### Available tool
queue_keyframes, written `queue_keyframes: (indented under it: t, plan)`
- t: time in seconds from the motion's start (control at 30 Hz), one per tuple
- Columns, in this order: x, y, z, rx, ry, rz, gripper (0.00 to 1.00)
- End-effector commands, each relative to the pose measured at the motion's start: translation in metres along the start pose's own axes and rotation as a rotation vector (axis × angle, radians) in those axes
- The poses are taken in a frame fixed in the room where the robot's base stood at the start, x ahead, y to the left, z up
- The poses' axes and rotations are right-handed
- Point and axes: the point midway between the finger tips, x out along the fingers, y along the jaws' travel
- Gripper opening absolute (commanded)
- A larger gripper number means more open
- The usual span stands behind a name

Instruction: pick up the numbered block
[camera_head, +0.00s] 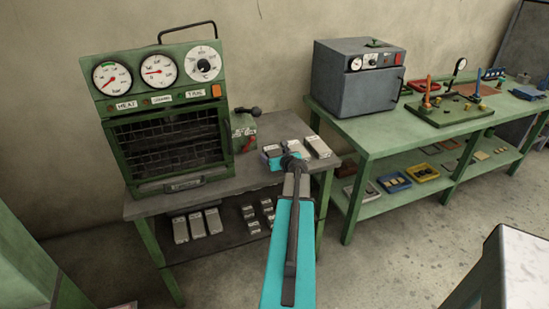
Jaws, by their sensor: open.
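A few small pale blocks stand in a row on the right end of the grey bench top: one on the right (318,147), one in the middle (297,148) and a darker one on the left (272,151). Any numbers on them are too small to read. My teal arm reaches in from the bottom, and my gripper (276,160) is open at the front of this row, close over the left and middle blocks. My wrist hides the jaws in part. I cannot tell whether they touch a block.
A green heater cabinet (92,135) with dials stands left of the blocks, with a small green lever box (243,130) between. More blocks lie on the lower shelf (230,232). A green bench (372,145) with a grey oven (350,85) stands right. A pale table corner (525,270) is at lower right.

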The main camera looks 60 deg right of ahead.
Motion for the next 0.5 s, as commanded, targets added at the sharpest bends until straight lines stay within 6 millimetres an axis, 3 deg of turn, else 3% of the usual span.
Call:
queue_keyframes:
  t: [0.27,0.5]
  plan:
    - [-0.0003,-0.0005,-0.0001,0.0,0.0,0.0,0.75]
    - [-0.0004,-0.0008,-0.0001,0.0,0.0,-0.001,0.36]
